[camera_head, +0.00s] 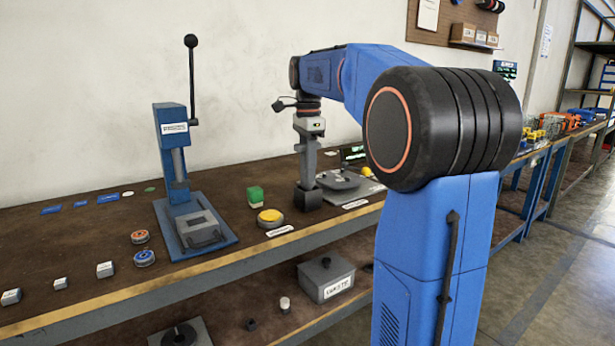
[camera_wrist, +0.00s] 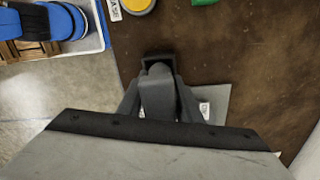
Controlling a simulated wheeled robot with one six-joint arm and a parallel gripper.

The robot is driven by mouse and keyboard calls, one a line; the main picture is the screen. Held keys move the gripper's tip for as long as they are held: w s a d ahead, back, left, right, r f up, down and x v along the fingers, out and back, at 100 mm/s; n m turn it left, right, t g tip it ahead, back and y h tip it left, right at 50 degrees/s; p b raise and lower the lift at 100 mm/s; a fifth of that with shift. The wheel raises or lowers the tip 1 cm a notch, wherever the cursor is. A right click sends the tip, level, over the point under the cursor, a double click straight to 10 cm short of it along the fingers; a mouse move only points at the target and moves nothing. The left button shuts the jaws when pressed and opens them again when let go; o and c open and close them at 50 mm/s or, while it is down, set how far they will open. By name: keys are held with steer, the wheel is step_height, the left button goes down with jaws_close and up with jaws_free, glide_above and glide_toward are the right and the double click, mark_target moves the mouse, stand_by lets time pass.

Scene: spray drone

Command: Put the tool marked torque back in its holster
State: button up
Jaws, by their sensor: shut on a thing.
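My gripper (camera_head: 308,134) is above the bench, pointing down, and is shut on a dark grey tool (camera_head: 307,164). The tool hangs upright below the jaws. Its lower end meets a small black block-like holster (camera_head: 308,197) on the bench top; I cannot tell how deep it sits inside. In the wrist view my gripper (camera_wrist: 160,112) has its two fingers on either side of the tool (camera_wrist: 158,95), with the dark holster rim (camera_wrist: 158,62) just beyond it. No torque marking is readable on the tool.
A yellow button (camera_head: 270,217) and a green block (camera_head: 256,197) are left of the holster. A grey plate fixture (camera_head: 338,181) is close on its right. A blue lever press (camera_head: 176,160) stands further left. A grey box (camera_head: 326,278) is on the lower shelf.

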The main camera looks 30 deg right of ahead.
steer(key=shift+f, duration=1.15)
steer(key=o, duration=1.2)
steer(key=shift+f, duration=0.1)
steer(key=shift+c, duration=0.2)
step_height(320, 180, up, 12)
steer(key=shift+r, duration=0.15)
